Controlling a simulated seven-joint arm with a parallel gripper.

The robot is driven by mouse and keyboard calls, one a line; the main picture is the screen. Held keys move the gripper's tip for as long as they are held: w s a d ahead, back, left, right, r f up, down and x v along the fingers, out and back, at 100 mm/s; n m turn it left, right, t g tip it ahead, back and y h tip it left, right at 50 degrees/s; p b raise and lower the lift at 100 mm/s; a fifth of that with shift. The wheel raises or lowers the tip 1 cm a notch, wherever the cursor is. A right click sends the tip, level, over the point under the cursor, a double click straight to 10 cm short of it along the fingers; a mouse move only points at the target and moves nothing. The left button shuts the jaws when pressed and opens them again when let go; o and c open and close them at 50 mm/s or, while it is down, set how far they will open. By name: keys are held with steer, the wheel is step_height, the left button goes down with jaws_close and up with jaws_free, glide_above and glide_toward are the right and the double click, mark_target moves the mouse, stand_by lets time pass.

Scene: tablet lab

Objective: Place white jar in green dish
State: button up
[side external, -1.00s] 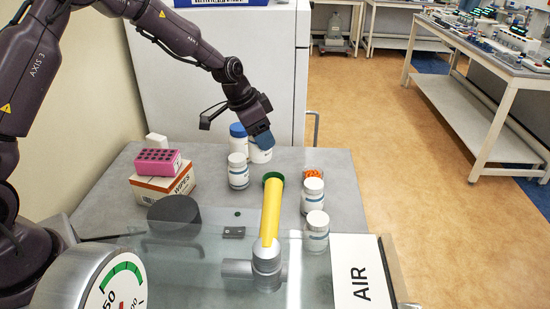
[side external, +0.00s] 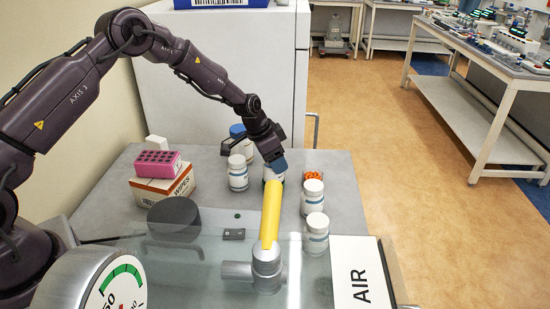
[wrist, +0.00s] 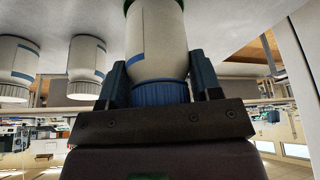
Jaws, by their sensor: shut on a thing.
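My gripper (side external: 275,160) is shut on a white jar (side external: 273,173), holding it upright by its top. In the wrist view, the jar (wrist: 157,42) has a blue ribbed lid (wrist: 160,93) between the two fingers. The jar's base is at the green dish, which shows only as a thin green edge (wrist: 128,5) around it in the wrist view. In the side view the yellow handle and the jar hide most of the dish. I cannot tell whether the jar's base rests on the dish or hangs just above it.
Another blue-lidded jar (side external: 237,132) and a white-capped jar (side external: 238,172) stand left of the gripper. Two white-capped jars (side external: 314,195) (side external: 316,234) and an orange-filled container (side external: 313,175) stand right. A yellow handle (side external: 271,212) rises in front. A pink rack (side external: 157,163) sits on a wipes box (side external: 160,188).

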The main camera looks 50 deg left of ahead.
steer(key=shift+f, duration=0.1)
steer(key=shift+f, duration=0.3)
steer(key=o, duration=1)
